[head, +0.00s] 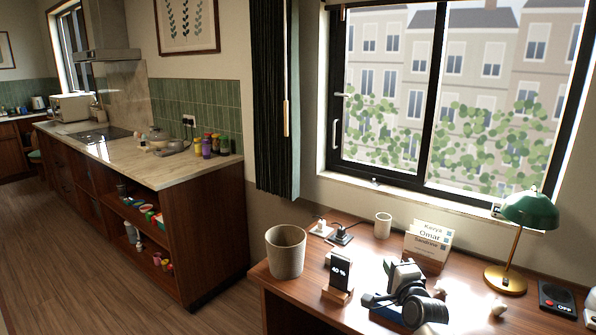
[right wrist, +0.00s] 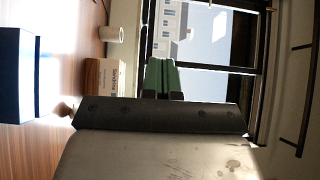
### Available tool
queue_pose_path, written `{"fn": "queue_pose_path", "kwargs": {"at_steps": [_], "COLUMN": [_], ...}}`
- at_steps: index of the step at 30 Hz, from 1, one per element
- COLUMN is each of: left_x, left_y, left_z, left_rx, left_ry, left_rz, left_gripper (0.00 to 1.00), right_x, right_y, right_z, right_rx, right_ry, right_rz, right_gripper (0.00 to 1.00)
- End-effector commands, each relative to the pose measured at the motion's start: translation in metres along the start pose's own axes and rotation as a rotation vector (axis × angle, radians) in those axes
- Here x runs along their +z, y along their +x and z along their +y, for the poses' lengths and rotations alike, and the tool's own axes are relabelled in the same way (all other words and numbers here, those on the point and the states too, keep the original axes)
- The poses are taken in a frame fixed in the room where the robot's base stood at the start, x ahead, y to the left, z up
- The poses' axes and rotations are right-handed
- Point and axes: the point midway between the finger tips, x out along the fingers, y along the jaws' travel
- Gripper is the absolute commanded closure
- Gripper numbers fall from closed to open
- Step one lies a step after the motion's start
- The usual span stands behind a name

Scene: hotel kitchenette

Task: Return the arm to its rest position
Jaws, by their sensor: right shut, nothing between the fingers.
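My right gripper (head: 389,267) is raised above the desk near the front edge in the head view, with my dark wrist behind it. In the right wrist view its green fingers (right wrist: 162,76) are together, with nothing between them. That view is turned on its side, with the desk at the left and the window at the right. The fingers touch nothing that I can see. My left gripper is not in view.
On the desk (head: 315,258) stand a bin (head: 286,251), phone stand (head: 340,276), cup (head: 383,225), name-card holder (head: 427,246) and green lamp (head: 528,211). A blue box (head: 386,314) is partly hidden under my wrist. The window (head: 450,100) is behind.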

Motion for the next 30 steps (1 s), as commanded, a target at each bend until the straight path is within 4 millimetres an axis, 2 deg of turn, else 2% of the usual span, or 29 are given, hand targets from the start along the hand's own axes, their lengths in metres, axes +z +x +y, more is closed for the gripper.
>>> {"fn": "queue_pose_path", "kwargs": {"at_steps": [1, 5, 10, 14, 19, 23, 24, 26, 27, 29, 30], "left_x": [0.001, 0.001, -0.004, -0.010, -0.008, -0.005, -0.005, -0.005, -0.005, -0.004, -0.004], "left_y": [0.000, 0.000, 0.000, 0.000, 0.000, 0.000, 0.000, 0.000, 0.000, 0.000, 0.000], "left_z": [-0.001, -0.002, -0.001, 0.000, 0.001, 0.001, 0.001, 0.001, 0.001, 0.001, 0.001], "left_rx": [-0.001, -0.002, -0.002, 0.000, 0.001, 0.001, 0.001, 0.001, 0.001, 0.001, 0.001], "left_ry": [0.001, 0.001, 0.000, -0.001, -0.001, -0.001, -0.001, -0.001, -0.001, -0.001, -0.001], "left_rz": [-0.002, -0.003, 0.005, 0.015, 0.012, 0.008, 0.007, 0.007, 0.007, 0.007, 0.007], "left_gripper": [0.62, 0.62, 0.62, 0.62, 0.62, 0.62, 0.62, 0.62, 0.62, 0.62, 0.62], "right_x": [0.000, 0.002, 0.003, 0.006, 0.011, 0.017, 0.019, 0.024, 0.026, 0.031, 0.035], "right_y": [-0.003, -0.007, -0.018, -0.031, -0.059, -0.100, -0.117, -0.146, -0.167, -0.199, -0.221], "right_z": [0.013, 0.034, 0.071, 0.111, 0.175, 0.246, 0.271, 0.308, 0.331, 0.364, 0.385], "right_rx": [0.022, 0.059, 0.124, 0.195, 0.312, 0.445, 0.492, 0.564, 0.610, 0.676, 0.718], "right_ry": [-0.015, -0.054, -0.119, -0.190, -0.310, -0.443, -0.493, -0.570, -0.619, -0.693, -0.742], "right_rz": [0.001, 0.002, 0.000, -0.007, -0.032, -0.080, -0.103, -0.144, -0.176, -0.228, -0.267], "right_gripper": [1.00, 1.00, 1.00, 1.00, 1.00, 1.00, 1.00, 1.00, 1.00, 1.00, 1.00]}}
